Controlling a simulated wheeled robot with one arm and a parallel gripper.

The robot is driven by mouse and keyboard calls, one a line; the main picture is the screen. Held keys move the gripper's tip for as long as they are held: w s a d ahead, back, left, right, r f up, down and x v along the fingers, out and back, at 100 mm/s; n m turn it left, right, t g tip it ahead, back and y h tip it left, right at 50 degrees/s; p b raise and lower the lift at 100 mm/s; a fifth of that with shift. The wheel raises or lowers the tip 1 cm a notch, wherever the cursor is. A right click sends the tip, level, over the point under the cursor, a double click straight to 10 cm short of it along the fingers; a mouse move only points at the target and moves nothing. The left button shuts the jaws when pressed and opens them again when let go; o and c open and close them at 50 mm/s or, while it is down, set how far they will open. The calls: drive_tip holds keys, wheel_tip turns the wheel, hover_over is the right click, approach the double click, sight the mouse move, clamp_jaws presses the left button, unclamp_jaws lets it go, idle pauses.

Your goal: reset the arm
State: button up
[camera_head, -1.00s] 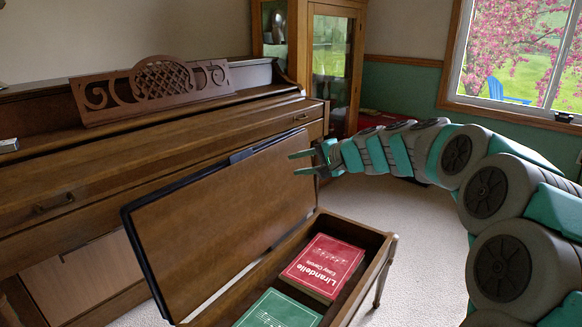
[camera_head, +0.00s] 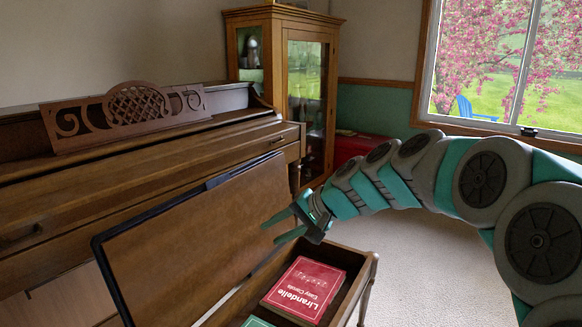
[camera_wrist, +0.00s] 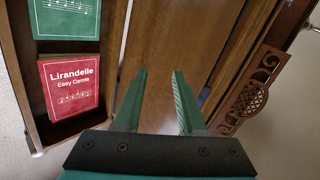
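My gripper (camera_head: 284,226) is open and empty, with its two green fingers apart. It hangs in front of the raised lid (camera_head: 190,235) of the piano bench, above and behind the open bench box. It also shows in the wrist view (camera_wrist: 158,100), with nothing between the fingers. My arm reaches in from the right side of the head view.
The open bench box (camera_head: 358,285) holds a red book (camera_head: 303,288) and a green book (camera_head: 257,322). The upright piano (camera_head: 130,165) stands behind it. A glass cabinet (camera_head: 300,90) stands at the back. Carpet (camera_head: 420,270) at right is clear.

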drive_tip(key=s+d+f+n+g+h, duration=0.1)
drive_tip(key=s+d+f, duration=0.4)
drive_tip(key=s, duration=0.7)
drive_tip(key=s+d+f+n+g+h, duration=0.1)
drive_tip(key=s+d+f+g+h, duration=0.2)
drive_tip(key=s, duration=0.9)
drive_tip(key=s+d+f+n+g+h, duration=0.1)
drive_tip(key=s+d+f+h, duration=0.4)
drive_tip(key=s+d, duration=0.5)
wheel_tip(320, 180, down, 2)
drive_tip(key=shift+s+n+g, duration=0.3)
drive_tip(key=shift+s+g, duration=0.4)
drive_tip(key=shift+s, duration=0.55)
